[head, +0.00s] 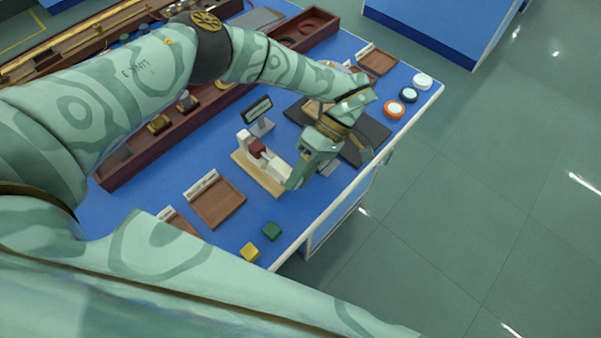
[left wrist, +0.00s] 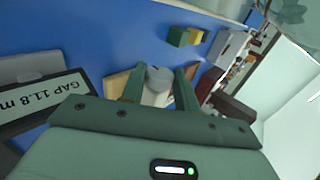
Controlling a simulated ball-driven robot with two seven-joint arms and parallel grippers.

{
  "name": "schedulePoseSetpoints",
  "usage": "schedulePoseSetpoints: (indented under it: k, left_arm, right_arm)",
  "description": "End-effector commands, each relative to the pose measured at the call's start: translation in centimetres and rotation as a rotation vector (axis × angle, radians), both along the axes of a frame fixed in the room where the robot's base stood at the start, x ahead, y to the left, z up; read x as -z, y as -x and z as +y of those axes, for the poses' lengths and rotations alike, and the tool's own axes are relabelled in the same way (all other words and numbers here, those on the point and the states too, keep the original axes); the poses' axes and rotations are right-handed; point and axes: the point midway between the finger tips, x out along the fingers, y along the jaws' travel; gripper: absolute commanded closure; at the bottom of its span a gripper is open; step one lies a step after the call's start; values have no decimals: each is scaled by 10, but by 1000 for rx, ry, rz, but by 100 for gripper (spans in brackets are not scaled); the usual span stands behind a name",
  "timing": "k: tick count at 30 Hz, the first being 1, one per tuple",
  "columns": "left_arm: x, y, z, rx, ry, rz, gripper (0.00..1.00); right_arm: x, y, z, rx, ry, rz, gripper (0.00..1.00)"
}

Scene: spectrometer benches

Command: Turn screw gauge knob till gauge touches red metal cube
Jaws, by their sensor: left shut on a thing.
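The screw gauge (head: 243,144) is a white frame on a pale wooden base near the front of the blue bench. The red metal cube (head: 257,147) sits in the gauge, toward its left end. My left gripper (head: 293,180) is at the gauge's right end. In the left wrist view its fingers are shut on the grey round knob (left wrist: 158,77). A small display (head: 257,108) stands behind the gauge; in the left wrist view the display (left wrist: 40,103) reads "GAP 11.8 m", with the end cut off. Any space between gauge tip and cube is too small to judge. My right gripper is out of view.
A green cube (head: 272,231) and a yellow cube (head: 250,252) lie near the front edge. A brown tray (head: 218,203) is left of the gauge. A dark mat (head: 374,130) and several round pieces, one orange-ringed (head: 394,110), lie to the right.

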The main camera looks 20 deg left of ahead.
Motion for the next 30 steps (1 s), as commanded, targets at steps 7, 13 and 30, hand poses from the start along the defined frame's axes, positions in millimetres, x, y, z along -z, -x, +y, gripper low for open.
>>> schedulePoseSetpoints:
  k: [7, 13, 30]
  left_arm:
    - [-2, -2, -1, -1, 2, -5, 92]
    - [-2, -2, -1, -2, 2, -5, 92]
    - [-13, -17, -6, 0, -1, -6, 48]
  right_arm:
    - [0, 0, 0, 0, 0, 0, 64]
    - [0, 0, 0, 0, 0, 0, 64]
    - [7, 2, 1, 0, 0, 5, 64]
